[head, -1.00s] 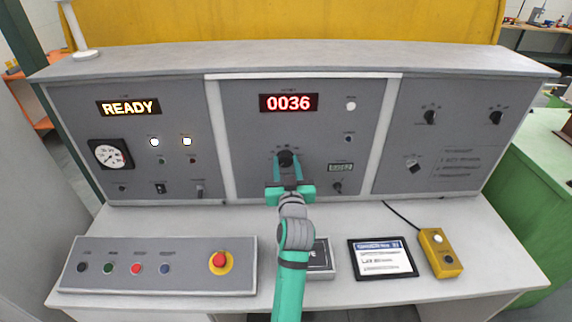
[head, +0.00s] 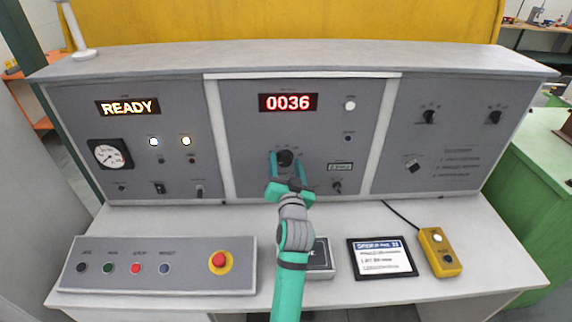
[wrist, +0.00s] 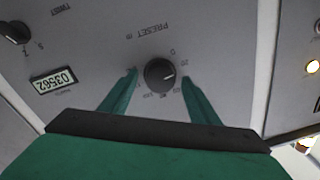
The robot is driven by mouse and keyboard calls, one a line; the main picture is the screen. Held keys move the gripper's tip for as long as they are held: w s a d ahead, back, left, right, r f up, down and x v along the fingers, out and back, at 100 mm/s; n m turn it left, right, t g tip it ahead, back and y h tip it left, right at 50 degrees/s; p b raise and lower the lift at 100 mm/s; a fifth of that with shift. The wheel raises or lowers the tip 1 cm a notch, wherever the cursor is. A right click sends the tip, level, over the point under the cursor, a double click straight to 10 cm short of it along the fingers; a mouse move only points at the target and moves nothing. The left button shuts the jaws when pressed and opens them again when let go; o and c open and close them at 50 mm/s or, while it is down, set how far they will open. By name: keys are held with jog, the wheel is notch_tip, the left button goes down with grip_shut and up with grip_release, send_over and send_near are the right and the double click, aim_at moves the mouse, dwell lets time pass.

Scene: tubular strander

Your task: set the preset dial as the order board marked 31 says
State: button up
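The preset dial (head: 285,158) is a round black knob low on the middle panel, under a red display (head: 289,102) reading 0036. In the wrist view the dial (wrist: 160,74) appears upside down, its light pointer mark toward the picture's right; the exact scale mark is too small to tell. My gripper (wrist: 160,77) is open, one green finger on each side of the dial, with visible gaps. It also shows in the head view (head: 286,160). The order board (head: 382,257) lies on the desk at the right; its lines are too small to read surely.
A small counter (wrist: 54,85) reading 03562 and a small black switch (wrist: 14,32) sit beside the dial. A yellow button box (head: 440,252) stands right of the board. A button panel with a red mushroom button (head: 220,262) is at the left. READY (head: 128,107) is lit.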

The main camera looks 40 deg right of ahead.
jog(key=v, duration=1.1)
jog(key=shift+a+f, duration=0.1)
dwell(0.5)
jog(key=s+a+f+n+y, duration=0.1)
jog(key=s+a+f+n, duration=0.1)
jog(key=a+f, duration=0.3)
jog(key=s+a+f+n+y, duration=0.2)
jog(key=s+a+f, duration=0.3)
jog(key=a, duration=0.4)
jog(key=s+a+f+n+t+y, duration=0.1)
jog(key=s+a+f+n+y, duration=0.1)
jog(key=a+f, duration=0.5)
jog(key=shift+s+a+f+n, duration=0.25)
jog(key=shift+s+a+n, duration=0.2)
jog(key=shift+s+n, duration=0.4)
jog(key=s+a+f+n+y, duration=0.2)
jog(key=s+a+n+y, duration=0.2)
jog(key=s+a, duration=1.3)
jog(key=s+y, duration=0.1)
jog(key=s, duration=0.1)
jog(key=shift+s+y, duration=0.3)
jog(key=shift+s, duration=0.1)
